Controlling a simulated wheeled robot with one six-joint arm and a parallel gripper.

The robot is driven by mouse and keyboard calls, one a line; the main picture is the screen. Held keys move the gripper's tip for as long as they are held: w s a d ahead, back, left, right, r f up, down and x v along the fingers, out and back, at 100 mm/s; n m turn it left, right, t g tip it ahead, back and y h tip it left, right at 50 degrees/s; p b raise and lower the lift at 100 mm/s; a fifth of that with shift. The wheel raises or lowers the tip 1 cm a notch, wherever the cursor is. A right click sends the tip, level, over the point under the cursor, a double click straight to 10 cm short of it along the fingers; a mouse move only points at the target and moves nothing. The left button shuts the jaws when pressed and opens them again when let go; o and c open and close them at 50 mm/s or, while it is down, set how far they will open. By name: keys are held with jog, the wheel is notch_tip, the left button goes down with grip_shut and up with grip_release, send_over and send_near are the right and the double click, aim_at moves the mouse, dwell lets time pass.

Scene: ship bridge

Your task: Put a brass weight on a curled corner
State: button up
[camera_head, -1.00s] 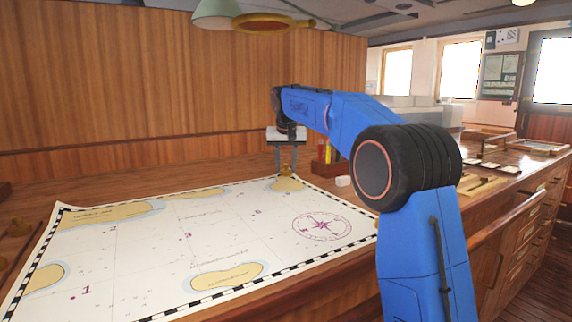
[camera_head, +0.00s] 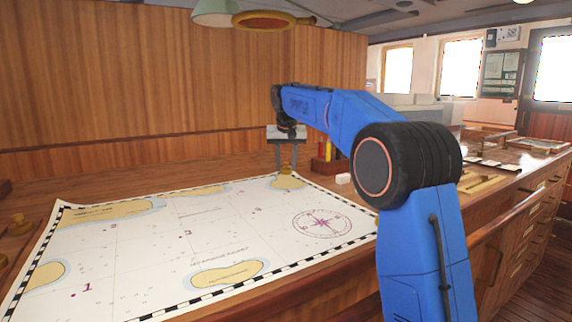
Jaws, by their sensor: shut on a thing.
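The paper chart (camera_head: 150,252) lies spread on the wooden table, with its far right corner under my gripper. My gripper (camera_head: 286,168) points down there and is shut on a small brass weight (camera_head: 286,169). The weight is upright, at or just above the corner; I cannot tell whether it touches the paper. A second brass weight (camera_head: 19,225) stands on the table left of the chart. The chart's far left corner (camera_head: 62,204) looks slightly raised.
A wooden holder with red and yellow items (camera_head: 325,158) stands just right of my gripper, with a small white block (camera_head: 343,178) near it. A wooden wall (camera_head: 180,80) rises behind the table. A lamp (camera_head: 215,12) hangs above. The middle of the chart is clear.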

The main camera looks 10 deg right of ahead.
jog(key=shift+f, duration=0.25)
dwell(0.5)
jog(key=o, duration=1.3)
